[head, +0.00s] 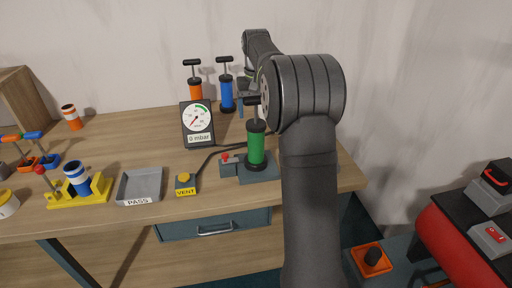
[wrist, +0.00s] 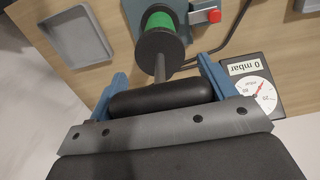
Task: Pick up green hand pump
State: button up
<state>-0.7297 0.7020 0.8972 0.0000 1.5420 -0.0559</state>
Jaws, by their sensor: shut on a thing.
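The green hand pump (head: 257,147) stands upright on a grey-blue base at the right part of the table, partly beside my arm in the head view. In the wrist view its green barrel (wrist: 168,22) has a black cap, with a rod leading to the black T-handle (wrist: 160,97). My gripper (wrist: 160,90) is shut on that handle, one blue finger at each end of it. In the head view my gripper is mostly hidden behind my own arm. The pump appears seated on its base.
A yellow VENT button (head: 185,184) and a PASS tray (head: 140,187) lie to the left. A blue pump (head: 226,92) and an orange pump (head: 195,88) stand at the back.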

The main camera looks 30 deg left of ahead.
jog(key=shift+c, duration=1.2)
jog(key=shift+r, duration=0.1)
